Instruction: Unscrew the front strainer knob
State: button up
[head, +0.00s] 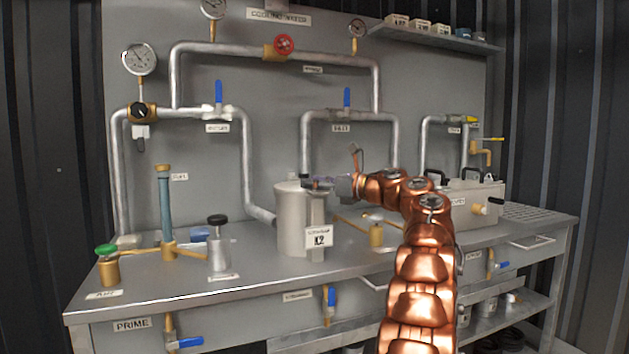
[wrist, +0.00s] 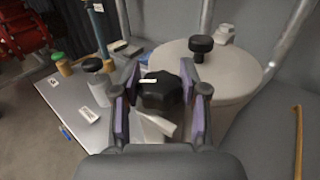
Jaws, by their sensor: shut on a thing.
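The strainer is a pale grey cylinder (head: 290,222) with a label plate, standing on the bench in the head view. Its round lid (wrist: 236,72) fills the right of the wrist view. The front knob (wrist: 160,94), black and lobed with a small white mark, sits at the near edge of the lid. My gripper (wrist: 159,82) has its two purple-padded fingers on either side of this knob, shut on it. In the head view my gripper (head: 335,184) reaches the strainer top from the right and partly hides the knob. A second black knob (wrist: 201,46) stands at the lid's far side.
A black-topped grey post (head: 218,248), a green-capped brass valve (head: 107,265) and a blue-green tube (head: 166,205) stand left on the bench. A grey box (head: 478,205) stands right. Pipes with blue-handled valves (head: 219,95) run along the back panel.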

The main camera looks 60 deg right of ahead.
jog(key=shift+s+d+r+y+p, duration=0.1)
jog(key=shift+r+y+p, duration=0.25)
jog(key=shift+r+y, duration=0.1)
jog(key=shift+s+d+r+n+y+p, duration=0.2)
jog(key=shift+r+n+y+p, duration=0.4)
jog(key=shift+p, duration=0.55)
jog(key=shift+s+r+p, duration=0.15)
jog(key=shift+r+p, duration=0.2)
grip_shut()
jog(key=shift+c, duration=0.7)
grip_release()
jog(key=shift+s+d+f, duration=0.15)
jog(key=shift+s+f, duration=0.05)
jog(key=o, duration=0.3)
jog(key=shift+w+f, duration=0.1)
jog(key=shift+w, duration=0.05)
jog(key=o, duration=1)
jog(key=shift+w+f, duration=0.1)
jog(key=s+d, duration=0.1)
jog(key=s, duration=0.6)
jog(key=shift+s+f, duration=0.2)
